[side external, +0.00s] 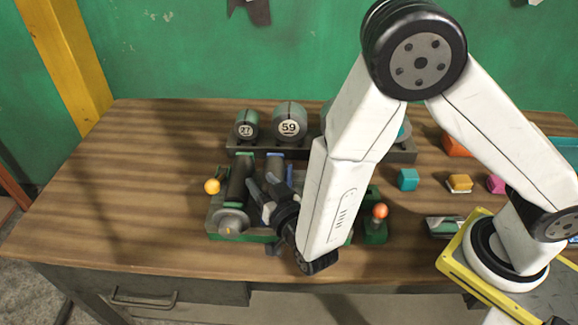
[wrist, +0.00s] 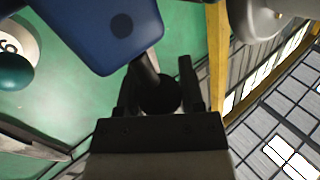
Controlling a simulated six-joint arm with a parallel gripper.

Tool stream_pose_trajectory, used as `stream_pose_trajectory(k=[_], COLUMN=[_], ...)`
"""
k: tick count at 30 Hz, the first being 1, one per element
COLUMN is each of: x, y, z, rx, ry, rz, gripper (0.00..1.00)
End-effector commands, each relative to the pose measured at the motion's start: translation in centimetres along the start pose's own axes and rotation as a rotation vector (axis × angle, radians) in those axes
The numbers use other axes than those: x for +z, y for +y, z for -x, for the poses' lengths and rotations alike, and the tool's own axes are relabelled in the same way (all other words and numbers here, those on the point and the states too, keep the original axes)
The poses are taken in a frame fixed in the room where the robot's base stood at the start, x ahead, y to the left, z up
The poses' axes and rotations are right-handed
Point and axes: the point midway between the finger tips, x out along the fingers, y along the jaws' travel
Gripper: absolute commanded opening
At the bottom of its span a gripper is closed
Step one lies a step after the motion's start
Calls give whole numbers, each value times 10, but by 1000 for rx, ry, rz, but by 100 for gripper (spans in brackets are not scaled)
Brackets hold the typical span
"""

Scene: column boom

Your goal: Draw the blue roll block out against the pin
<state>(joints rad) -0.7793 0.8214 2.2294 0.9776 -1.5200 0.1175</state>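The blue roll block (wrist: 105,32) fills the upper left of the wrist view, with a dark round spot on its face. A dark stem runs from beside it to a black ball knob (wrist: 158,96). My gripper (wrist: 160,80) has one finger on each side of this knob. The knob nearly fills the gap, and I cannot tell whether both fingers touch it. In the side view my gripper (side external: 268,190) is low over the green and grey fixture (side external: 256,236), where only small bits of blue show behind it. I cannot make out the pin.
A grey roll (side external: 238,180) lies left of my gripper, with a yellow ball knob (side external: 212,186) beside it. An orange ball knob (side external: 380,211) stands to the right. A rack (side external: 270,152) with numbered round weights stands behind. Small coloured blocks lie further right. The bench's left side is clear.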

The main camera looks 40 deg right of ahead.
Motion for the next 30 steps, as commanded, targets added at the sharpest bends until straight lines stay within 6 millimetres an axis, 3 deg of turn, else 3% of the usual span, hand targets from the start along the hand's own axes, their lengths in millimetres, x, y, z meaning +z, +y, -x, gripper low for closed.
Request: stream_pose_trajectory(k=[1,2,3,11,21,30], x=[0,0,0,0,-4,-5], y=[0,0,0,1,26,28], z=[0,0,0,1,18,19], rx=[0,0,0,0,0,-1], ry=[0,0,0,0,-2,-1], rz=[0,0,0,0,2,0], gripper=[10,1,0,0,0,0])
